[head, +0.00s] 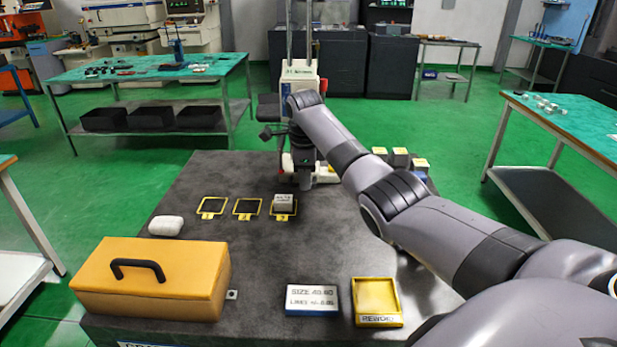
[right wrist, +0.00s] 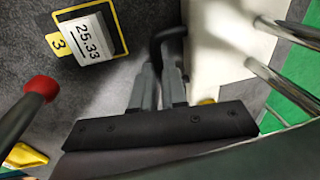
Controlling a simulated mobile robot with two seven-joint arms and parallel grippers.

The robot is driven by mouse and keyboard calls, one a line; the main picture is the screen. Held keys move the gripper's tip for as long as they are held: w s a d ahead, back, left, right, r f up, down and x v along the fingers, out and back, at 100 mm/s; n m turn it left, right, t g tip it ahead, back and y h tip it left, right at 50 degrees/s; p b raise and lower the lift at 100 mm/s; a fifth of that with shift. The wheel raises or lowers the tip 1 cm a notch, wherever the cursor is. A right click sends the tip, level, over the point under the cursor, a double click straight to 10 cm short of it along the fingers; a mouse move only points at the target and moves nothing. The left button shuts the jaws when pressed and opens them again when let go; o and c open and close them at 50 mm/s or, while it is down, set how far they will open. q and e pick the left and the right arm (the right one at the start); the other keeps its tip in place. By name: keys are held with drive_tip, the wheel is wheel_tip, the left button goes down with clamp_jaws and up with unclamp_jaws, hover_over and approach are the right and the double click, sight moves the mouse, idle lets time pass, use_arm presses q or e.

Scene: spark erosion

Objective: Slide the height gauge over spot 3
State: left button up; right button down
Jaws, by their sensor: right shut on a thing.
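The height gauge (head: 299,75), with a white body and twin metal columns, stands at the table's far edge, partly hidden by my right arm. Its white base (right wrist: 225,45) and columns (right wrist: 285,75) show in the right wrist view. My right gripper (head: 304,182) is shut on a black handle (right wrist: 168,36) at the gauge's base. Spot 3 (right wrist: 59,45) is a yellow frame beside the base, apart from it. A grey block (head: 284,201) sits in it; its label reads 25.33 in the right wrist view (right wrist: 84,39). My left gripper is out of view.
Empty spots 1 (head: 212,205) and 2 (head: 247,206) lie left of spot 3. A white cloth (head: 166,225), orange box (head: 150,280), size sign (head: 312,299) and yellow rework tray (head: 376,320) are nearer. Several small blocks (head: 400,157) stand behind my arm. The table's middle is clear.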

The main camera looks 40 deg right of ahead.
drive_tip(key=c, duration=1.2)
unclamp_jaws()
drive_tip(key=shift+o, duration=0.2)
wheel_tip(320, 180, up, 7)
drive_tip(key=s, duration=0.1)
drive_tip(key=shift+a+b, duration=0.35)
drive_tip(key=shift+b, duration=0.1)
